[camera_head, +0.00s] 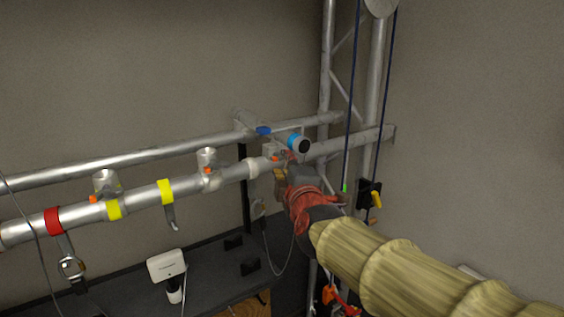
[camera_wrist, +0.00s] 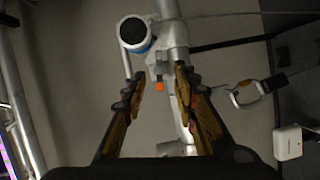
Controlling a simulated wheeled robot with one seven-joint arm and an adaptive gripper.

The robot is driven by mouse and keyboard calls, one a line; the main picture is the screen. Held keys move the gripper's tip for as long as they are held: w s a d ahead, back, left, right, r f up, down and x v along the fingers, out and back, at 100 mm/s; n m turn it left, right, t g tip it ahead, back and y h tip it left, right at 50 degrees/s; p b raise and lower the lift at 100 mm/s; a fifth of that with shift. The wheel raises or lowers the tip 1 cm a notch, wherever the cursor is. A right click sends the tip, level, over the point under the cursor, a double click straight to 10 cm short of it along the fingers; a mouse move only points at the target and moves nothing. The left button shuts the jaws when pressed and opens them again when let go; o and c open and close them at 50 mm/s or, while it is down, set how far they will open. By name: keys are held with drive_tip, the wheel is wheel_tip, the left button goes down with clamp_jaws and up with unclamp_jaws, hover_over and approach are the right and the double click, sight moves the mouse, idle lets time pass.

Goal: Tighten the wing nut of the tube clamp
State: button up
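The tube clamp (camera_head: 268,151) is a grey block on the lower metal tube, left of the blue-ringed black cylinder (camera_head: 298,145). A small orange part (camera_head: 276,158), which looks like its wing nut, sticks out from it. In the wrist view the clamp (camera_wrist: 157,66) sits on the tube, with the orange part (camera_wrist: 159,86) below it and between my finger lines. My gripper (camera_wrist: 159,75) is open, one finger on each side of the orange part, with visible gaps. In the head view my gripper (camera_head: 284,167) is partly hidden by its own wrist.
Other grey fittings with orange parts (camera_head: 207,160) (camera_head: 105,184) sit along the tube. A hook (camera_head: 171,217) hangs from a yellow band. A ring-shaped hook (camera_wrist: 247,94) lies right of my fingers. Dark blue ropes (camera_head: 352,100) hang by the upright truss. A thin cable (camera_head: 270,250) loops below.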

sight(282, 160)
drive_tip(key=shift+x, duration=1.95)
drive_tip(key=shift+r, duration=0.1)
drive_tip(key=shift+c, duration=0.2)
clamp_jaws()
